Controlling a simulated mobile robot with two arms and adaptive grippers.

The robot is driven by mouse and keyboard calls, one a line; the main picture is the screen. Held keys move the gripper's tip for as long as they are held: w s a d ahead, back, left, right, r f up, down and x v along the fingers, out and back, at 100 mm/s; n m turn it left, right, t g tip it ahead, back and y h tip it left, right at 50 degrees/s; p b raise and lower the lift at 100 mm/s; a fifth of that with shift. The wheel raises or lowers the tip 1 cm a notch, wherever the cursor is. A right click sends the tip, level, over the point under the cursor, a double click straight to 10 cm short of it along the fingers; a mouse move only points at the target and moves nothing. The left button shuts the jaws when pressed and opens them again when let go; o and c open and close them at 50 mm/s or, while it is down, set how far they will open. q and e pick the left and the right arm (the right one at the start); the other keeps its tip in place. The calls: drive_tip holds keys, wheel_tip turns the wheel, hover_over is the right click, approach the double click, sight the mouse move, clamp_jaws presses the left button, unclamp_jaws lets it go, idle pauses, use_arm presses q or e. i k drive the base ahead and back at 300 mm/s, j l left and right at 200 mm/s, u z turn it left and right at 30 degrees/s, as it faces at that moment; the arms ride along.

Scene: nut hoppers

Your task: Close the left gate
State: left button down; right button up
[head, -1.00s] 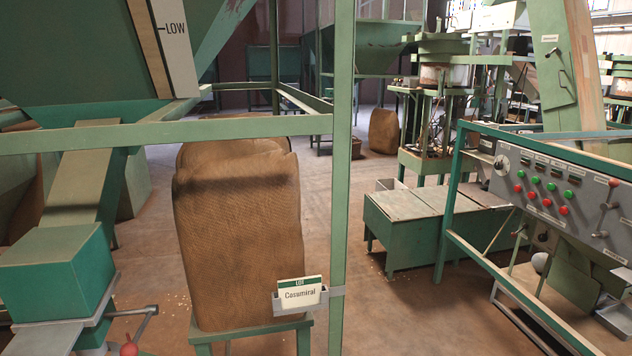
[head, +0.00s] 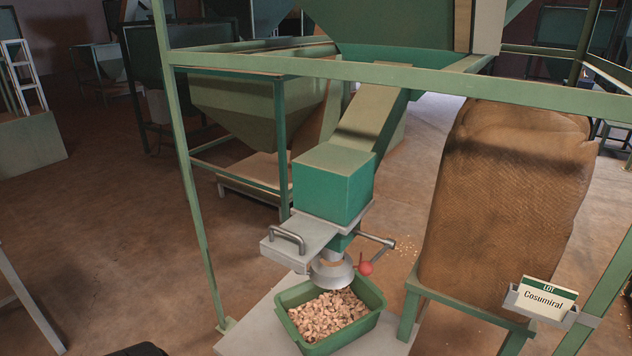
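A grey slide gate plate (head: 303,240) with a curved bar handle (head: 288,238) sticks out to the front left from under a green chute box (head: 334,184). Below it is a grey funnel spout (head: 331,271). A lever with a red ball knob (head: 366,268) is at the right of the spout. Under the spout a green bin (head: 361,333) holds a heap of pale nut pieces (head: 328,315). I cannot make out a falling stream. Neither of my grippers shows clearly; a small dark shape at the bottom edge is too cut off to tell.
A green frame rail (head: 400,76) crosses above the chute, with a post (head: 190,190) at the left. A large brown sack (head: 505,200) stands at the right, behind a lot card holder (head: 541,304). The floor at the left (head: 100,230) is mostly clear.

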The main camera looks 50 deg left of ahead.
sight(294, 244)
drive_tip(key=u, duration=1.65)
drive_tip(key=j, duration=0.1)
drive_tip(key=i, duration=0.05)
